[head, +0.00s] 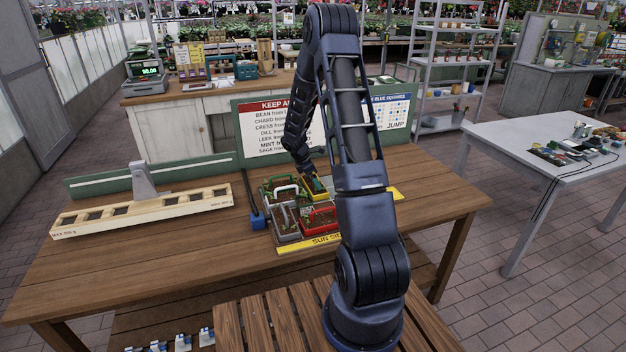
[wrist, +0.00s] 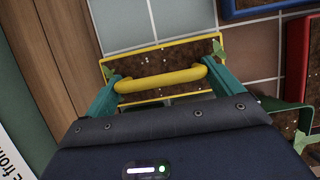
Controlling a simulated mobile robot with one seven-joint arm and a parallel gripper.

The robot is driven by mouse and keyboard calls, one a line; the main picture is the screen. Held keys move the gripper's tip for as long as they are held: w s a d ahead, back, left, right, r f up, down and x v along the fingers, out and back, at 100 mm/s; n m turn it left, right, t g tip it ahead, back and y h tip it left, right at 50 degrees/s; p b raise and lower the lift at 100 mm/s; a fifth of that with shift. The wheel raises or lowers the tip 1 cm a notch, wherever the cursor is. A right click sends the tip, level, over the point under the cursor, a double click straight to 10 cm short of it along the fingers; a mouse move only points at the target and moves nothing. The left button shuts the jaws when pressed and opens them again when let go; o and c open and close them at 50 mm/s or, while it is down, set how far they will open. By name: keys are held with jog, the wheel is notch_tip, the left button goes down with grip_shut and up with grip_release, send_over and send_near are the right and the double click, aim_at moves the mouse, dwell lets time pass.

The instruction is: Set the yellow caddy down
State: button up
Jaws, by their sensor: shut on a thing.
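The yellow caddy (wrist: 177,48) is a small soil-filled box with a yellow rim and a thick yellow handle (wrist: 160,79). My gripper (wrist: 163,68) has its teal fingers at both ends of the handle and is shut on it. Behind the caddy lies a grey tiled surface; I cannot tell whether the caddy touches it. In the head view my gripper (head: 318,186) is low over the back right of the planting board, and the caddy is mostly hidden there.
A red caddy (head: 319,216) and other caddies stand close by on the board. A yellow "SUN SIDE" strip (head: 311,243) lines its front edge. A sign (head: 275,128) stands behind, and a wooden balance beam (head: 145,210) lies left. The table's right end is clear.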

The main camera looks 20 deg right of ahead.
jog(key=shift+f, duration=0.1)
jog(key=o, duration=0.9)
jog(key=shift+c, duration=0.2)
jog(key=v, duration=1.2)
jog(key=s+r+m, duration=0.4)
jog(key=s+r, duration=0.4)
jog(key=r, duration=0.3)
jog(key=s+a+r+m+t+y, duration=0.1)
jog(key=s+r+m, duration=0.3)
jog(key=s, duration=0.6)
jog(key=s+a+r+m+t+y, duration=0.2)
jog(key=s+r+m, duration=0.2)
jog(key=s, duration=0.6)
jog(key=s+a+r+m+t+y, duration=0.1)
jog(key=s+r+m, duration=0.3)
jog(key=s, duration=0.7)
jog(key=shift+a+r+m+t, duration=0.3)
jog(key=shift+r+m, duration=0.05)
jog(key=shift+m, duration=0.65)
